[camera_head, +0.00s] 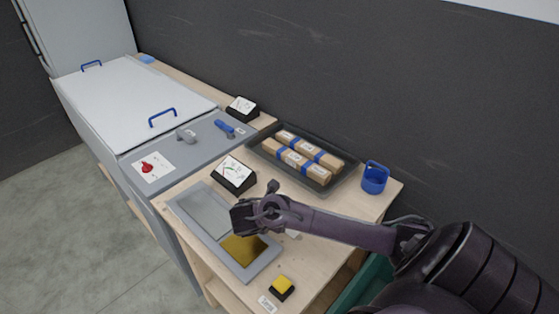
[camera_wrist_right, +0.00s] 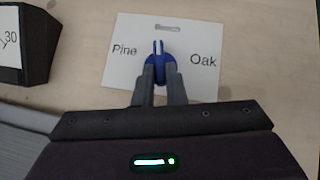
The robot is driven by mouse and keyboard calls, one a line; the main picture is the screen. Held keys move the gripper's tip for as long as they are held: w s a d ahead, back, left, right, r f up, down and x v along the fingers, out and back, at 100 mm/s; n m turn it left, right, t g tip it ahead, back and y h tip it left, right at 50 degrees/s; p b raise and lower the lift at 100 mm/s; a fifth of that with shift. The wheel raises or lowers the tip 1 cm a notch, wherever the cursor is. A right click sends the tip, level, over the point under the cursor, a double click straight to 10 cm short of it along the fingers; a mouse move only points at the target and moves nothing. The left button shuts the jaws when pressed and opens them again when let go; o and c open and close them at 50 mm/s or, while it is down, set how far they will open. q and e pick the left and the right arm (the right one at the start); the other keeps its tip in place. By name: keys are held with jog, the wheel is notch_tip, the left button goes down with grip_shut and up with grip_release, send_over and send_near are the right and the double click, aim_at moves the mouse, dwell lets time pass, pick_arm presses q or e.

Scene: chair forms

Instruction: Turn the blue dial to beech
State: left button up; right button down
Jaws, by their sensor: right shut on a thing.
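The blue dial (camera_wrist_right: 160,68) sits on a white card (camera_wrist_right: 125,78) in the right wrist view. The card reads "Pine" on the left and "Oak" on the right. A small grey mark (camera_wrist_right: 167,28) at its top edge is too small to read. The dial's pale pointer line faces up the picture, roughly towards that mark. I cannot read "beech" anywhere. My right gripper (camera_wrist_right: 160,90) is shut on the dial, one finger on each side. In the head view my right arm reaches in from the right and hides the dial. My left gripper is not in view.
A tray (camera_head: 258,152) of wrapped blocks and a blue cup (camera_head: 375,177) stand behind the arm. A black sign stand (camera_head: 234,174) is near the gripper. A yellow button (camera_head: 282,285) is at the front. A grey frame with a gold panel (camera_head: 248,249) lies beside the arm.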

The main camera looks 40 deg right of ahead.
jog(key=shift+w+m+g+p, duration=0.3)
jog(key=shift+m+g+p, duration=0.55)
jog(key=shift+m, duration=0.35)
jog(key=c, duration=1.5)
grip_release()
jog(key=b+v, duration=0.1)
jog(key=v, duration=0.5)
jog(key=shift+w+a+r, duration=0.1)
jog(key=shift+a+r, duration=0.05)
jog(key=shift+a, duration=0.3)
jog(key=shift+a+r, duration=0.3)
jog(key=shift+r, duration=0.1)
